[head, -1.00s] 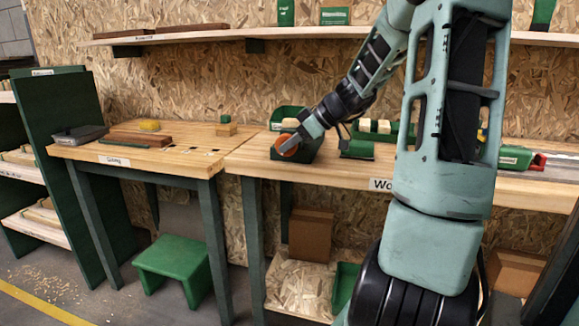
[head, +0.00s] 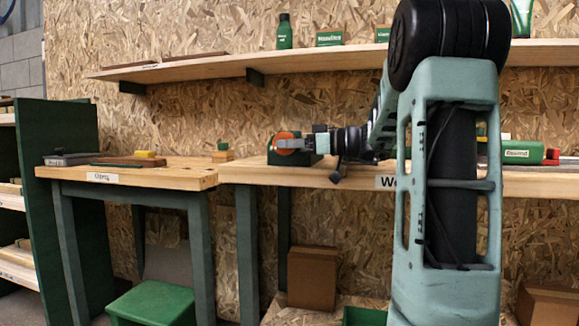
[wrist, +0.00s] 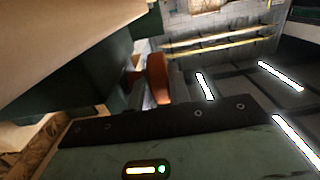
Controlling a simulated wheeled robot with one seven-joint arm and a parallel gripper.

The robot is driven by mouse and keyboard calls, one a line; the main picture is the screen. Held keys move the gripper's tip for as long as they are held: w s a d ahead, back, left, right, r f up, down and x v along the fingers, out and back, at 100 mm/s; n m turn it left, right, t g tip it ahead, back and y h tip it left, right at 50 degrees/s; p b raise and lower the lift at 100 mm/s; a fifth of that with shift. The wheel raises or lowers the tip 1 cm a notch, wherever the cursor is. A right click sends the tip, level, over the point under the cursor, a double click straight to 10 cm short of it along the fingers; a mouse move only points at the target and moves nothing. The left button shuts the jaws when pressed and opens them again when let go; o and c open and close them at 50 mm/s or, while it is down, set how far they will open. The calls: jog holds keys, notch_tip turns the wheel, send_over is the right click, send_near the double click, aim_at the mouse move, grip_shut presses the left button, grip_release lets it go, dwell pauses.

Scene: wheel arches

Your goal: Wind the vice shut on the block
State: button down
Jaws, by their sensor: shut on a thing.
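The vice (head: 276,158) is a dark green body at the left front edge of the right-hand workbench. Its orange handle (head: 285,140) faces me, and it also shows in the wrist view (wrist: 157,78). My gripper (head: 290,144) reaches in level from the right and is shut on the orange handle. In the wrist view the fingers (wrist: 155,92) lie either side of it. I cannot make out the block or the gap between the vice jaws; the vice body and my gripper cover that area.
My arm hides the middle of the workbench (head: 348,177). A green bottle with a red cap (head: 520,152) lies at the right. A wall shelf (head: 200,70) runs above.

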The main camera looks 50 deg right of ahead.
jog(key=shift+t+y+b, duration=0.4)
jog(key=shift+t+b, duration=0.1)
jog(key=shift+b, duration=0.8)
jog(key=c, duration=1.6)
grip_release()
jog(key=shift+f, duration=0.1)
jog(key=shift+p+v, duration=0.8)
jog(key=shift+v, duration=2.95)
